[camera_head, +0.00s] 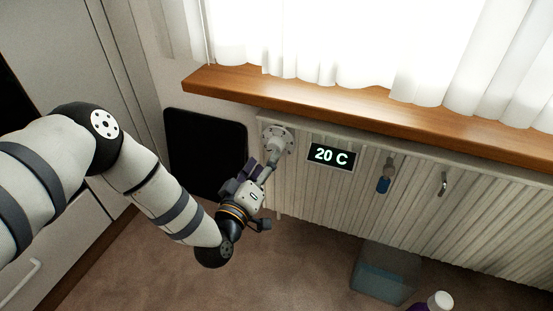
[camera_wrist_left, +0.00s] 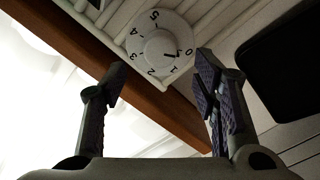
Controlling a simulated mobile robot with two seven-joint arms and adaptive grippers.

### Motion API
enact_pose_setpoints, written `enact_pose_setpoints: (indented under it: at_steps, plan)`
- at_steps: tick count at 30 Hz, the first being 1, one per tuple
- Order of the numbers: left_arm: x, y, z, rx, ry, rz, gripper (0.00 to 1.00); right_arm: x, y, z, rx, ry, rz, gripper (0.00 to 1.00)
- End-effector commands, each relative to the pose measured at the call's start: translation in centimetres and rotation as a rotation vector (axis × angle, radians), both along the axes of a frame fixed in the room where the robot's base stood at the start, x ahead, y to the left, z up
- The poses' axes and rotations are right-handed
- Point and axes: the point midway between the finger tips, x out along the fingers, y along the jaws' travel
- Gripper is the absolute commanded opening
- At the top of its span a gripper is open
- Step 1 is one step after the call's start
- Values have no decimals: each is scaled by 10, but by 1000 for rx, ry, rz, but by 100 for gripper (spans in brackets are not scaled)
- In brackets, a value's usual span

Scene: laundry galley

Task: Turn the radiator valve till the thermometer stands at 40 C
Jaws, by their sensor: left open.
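The radiator valve (camera_head: 278,140) is a pale round knob on a dial at the left end of the radiator. In the left wrist view its dial (camera_wrist_left: 139,43) carries the numbers 0 to 5; a short dark mark lies near the 0. The thermometer display (camera_head: 331,155) reads 20 C. My left gripper (camera_head: 267,173) is just below and in front of the valve. In the left wrist view its two fingers stand apart, with the dial showing beyond and between their tips and nothing held. Contact with the knob cannot be made out. My right gripper is not in view.
A wooden sill (camera_head: 350,111) runs above the ribbed radiator (camera_head: 420,215), under white curtains. A dark panel (camera_head: 205,150) is on the wall left of the valve. Small items (camera_head: 384,180) hang on the radiator front. A bluish bin (camera_head: 385,275) and a white-capped bottle (camera_head: 438,301) stand on the floor.

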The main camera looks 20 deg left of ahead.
Motion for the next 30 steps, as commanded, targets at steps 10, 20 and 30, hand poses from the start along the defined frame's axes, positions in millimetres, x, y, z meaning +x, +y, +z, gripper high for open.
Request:
enact_pose_setpoints:
  at_steps: [10, 20, 30]
  plan:
    - [53, -2, -3, 0, 4, -1, 54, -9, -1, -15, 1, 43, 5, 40]
    - [54, -3, -1, 0, 4, -1, 36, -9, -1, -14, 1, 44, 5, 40]
    - [54, -3, -1, 7, 5, -2, 7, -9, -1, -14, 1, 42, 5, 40]
